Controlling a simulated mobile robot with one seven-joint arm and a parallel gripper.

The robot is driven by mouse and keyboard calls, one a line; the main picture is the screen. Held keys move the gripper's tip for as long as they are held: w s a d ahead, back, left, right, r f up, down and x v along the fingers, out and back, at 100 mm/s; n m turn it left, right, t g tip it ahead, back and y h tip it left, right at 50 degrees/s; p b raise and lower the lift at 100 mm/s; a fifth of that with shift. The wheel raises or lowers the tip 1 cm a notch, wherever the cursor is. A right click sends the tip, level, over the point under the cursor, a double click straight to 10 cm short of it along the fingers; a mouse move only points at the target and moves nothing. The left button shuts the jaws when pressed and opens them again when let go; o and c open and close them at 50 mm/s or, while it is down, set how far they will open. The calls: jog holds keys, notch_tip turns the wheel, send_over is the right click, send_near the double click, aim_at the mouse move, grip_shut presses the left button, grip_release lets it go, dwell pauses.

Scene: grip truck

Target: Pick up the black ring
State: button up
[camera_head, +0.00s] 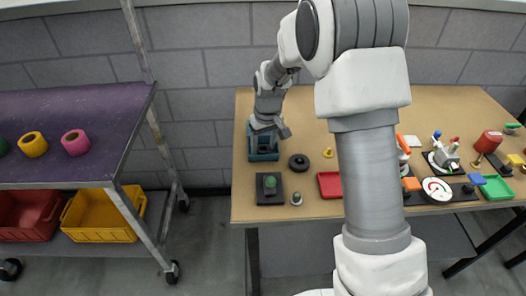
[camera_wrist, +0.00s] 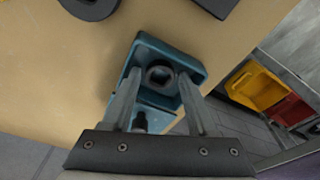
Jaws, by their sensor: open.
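A black ring (camera_head: 299,162) lies flat on the tan table, just right of a blue bin (camera_head: 263,156). A dark round thing cut by the top edge of the wrist view (camera_wrist: 90,6) appears to be this ring. The blue bin also shows in the wrist view (camera_wrist: 196,67). Nothing is held; contact cannot be told.
A black plate with a green knob (camera_head: 270,187) sits at the table's near left. A red tray (camera_head: 330,185) and small yellow piece (camera_head: 328,153) lie right of the ring. Several tools and parts crowd the table's right. A purple-topped cart (camera_head: 70,120) stands left across a gap.

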jog(key=shift+r, duration=0.1)
grip_shut()
